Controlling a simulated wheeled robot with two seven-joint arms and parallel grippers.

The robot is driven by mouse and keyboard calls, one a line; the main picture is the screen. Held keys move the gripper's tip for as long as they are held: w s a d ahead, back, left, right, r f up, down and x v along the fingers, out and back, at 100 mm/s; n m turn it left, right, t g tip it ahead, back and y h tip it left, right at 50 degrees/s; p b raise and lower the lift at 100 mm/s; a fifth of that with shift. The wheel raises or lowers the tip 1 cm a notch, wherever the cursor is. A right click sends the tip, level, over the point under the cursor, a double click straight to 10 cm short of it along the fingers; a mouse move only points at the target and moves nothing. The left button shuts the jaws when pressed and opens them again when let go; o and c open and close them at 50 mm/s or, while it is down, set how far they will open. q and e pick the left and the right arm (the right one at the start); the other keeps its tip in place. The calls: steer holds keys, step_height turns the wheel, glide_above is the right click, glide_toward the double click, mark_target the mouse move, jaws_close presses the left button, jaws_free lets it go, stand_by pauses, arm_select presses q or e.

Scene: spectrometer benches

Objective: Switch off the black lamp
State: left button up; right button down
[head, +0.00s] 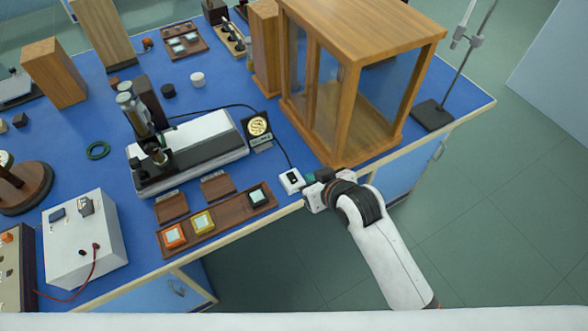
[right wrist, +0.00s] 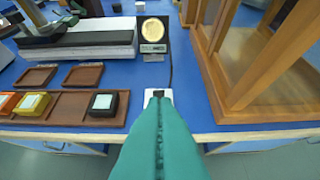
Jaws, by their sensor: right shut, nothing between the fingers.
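The black lamp (head: 257,128) stands near the middle of the blue bench, with a round pale-yellow face that looks lit and a small label below it. It also shows in the right wrist view (right wrist: 153,32). Its dark cord runs to a small white switch box (head: 291,181) with a black rocker, near the bench's front edge. My right gripper (head: 309,178) is shut and empty, just right of the switch box. In the right wrist view its teal fingers (right wrist: 159,108) partly cover the box (right wrist: 151,92); whether they touch it I cannot tell. My left gripper is not in view.
A wooden glass-sided case (head: 352,150) stands close behind and right of my right gripper. A wooden tray (head: 181,245) with orange, yellow and black blocks lies to the left. A white-and-black instrument (head: 205,150) stands behind the tray.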

steer(key=shift+a+r, duration=0.15)
steer(key=shift+r, duration=0.5)
glide_above(293, 180)
steer(key=s, duration=0.1)
steer(key=f, duration=0.3)
steer(key=f+p, duration=0.1)
steer(key=f, duration=0.1)
steer(key=shift+d+f, duration=0.35)
steer(key=f, duration=0.3)
steer(key=shift+w+a+f, duration=0.15)
steer(key=shift+w+a, duration=0.05)
steer(key=shift+w, duration=0.15)
steer(key=shift+f, duration=0.6)
steer(key=shift+w+f, duration=0.1)
steer(key=shift+f, duration=0.1)
steer(key=shift+w+a, duration=0.1)
